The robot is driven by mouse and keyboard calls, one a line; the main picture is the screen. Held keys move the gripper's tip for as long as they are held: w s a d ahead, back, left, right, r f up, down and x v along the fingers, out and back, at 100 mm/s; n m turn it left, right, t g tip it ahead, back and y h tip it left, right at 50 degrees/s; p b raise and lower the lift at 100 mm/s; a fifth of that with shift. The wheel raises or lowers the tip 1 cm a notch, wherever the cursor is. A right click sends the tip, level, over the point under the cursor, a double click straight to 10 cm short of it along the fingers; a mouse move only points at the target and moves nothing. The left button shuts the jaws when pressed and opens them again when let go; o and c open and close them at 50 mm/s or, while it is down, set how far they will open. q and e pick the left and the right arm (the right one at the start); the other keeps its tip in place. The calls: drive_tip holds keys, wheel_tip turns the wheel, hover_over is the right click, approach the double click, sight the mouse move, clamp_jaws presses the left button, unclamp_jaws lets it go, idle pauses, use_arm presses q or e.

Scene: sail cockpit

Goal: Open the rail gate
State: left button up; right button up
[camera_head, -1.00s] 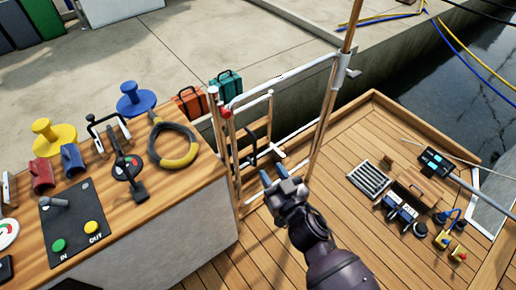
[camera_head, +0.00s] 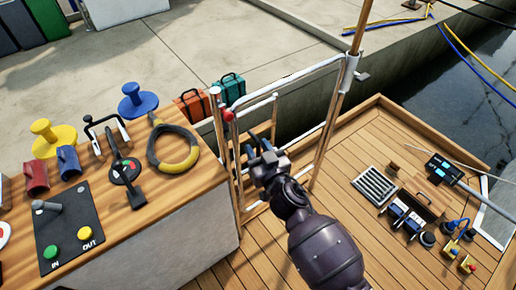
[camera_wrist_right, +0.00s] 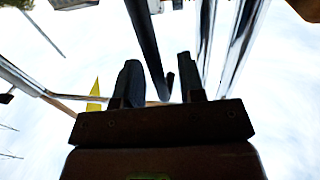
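The rail gate is a white tubular frame (camera_head: 290,84) between the end of the wooden counter and a tall post on the right. A red knob (camera_head: 228,115) sits at the top of its left post. My right gripper (camera_head: 257,148) is in front of the gate's lower left part and covers much of the dark handle there. In the right wrist view the two fingers (camera_wrist_right: 160,88) stand apart. A dark bar (camera_wrist_right: 147,45) runs down to the gap between them; I cannot tell whether they touch it. My left gripper is not in view.
Orange and teal cases (camera_head: 230,88) stand on the quay behind the gate. Several small items lie on the deck at right; deck nearer the gate is clear.

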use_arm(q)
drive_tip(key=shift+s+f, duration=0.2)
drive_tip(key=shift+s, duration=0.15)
use_arm(e)
clamp_jaws()
